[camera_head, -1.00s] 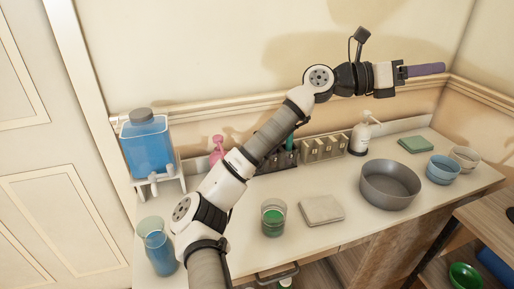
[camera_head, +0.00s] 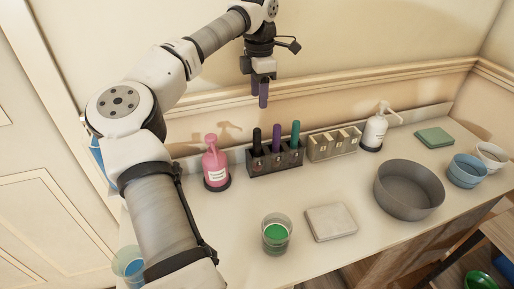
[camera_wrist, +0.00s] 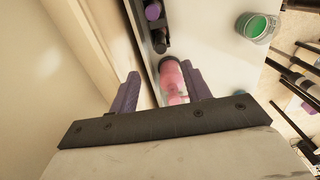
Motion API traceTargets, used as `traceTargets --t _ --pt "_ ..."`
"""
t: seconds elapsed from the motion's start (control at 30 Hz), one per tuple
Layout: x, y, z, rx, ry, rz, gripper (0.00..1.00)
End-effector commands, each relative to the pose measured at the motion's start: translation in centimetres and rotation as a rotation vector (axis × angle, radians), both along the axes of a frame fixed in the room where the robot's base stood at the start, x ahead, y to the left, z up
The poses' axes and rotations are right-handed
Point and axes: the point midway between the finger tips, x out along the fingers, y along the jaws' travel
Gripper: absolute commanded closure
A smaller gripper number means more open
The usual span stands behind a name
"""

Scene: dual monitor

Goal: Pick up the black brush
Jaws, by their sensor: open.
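The black brush (camera_head: 257,141) stands upright in the left slot of a dark holder (camera_head: 275,161) at the back of the counter. A purple brush (camera_head: 276,138) and a teal brush (camera_head: 295,134) stand in the same holder to its right. My gripper (camera_head: 259,99) points down above the holder, near the wall, with its purple fingers apart and empty. In the wrist view my gripper (camera_wrist: 161,92) is open, with the pink bottle (camera_wrist: 173,80) seen beyond and between the fingers. The holder shows at the top of that view, with a purple top and a dark top in it.
The pink pump bottle (camera_head: 215,163) stands just left of the holder. A beige slotted rack (camera_head: 334,144) and a white pump bottle (camera_head: 375,130) stand to its right. A glass with green liquid (camera_head: 277,234), a grey square pad (camera_head: 331,222) and a grey bowl (camera_head: 409,190) are in front.

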Motion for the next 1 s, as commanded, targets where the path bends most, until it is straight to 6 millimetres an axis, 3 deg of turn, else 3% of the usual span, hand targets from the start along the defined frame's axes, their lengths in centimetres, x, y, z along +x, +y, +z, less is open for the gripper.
traceTargets --t 0.4,0.67,1.0 --pt "0.0 0.0 -7.2 -0.003 0.002 -0.002 0.52" --pt "0.0 0.1 -8.7 -0.003 0.002 -0.001 0.52" --pt "0.1 0.5 -13.1 -0.003 0.001 -0.002 0.52"
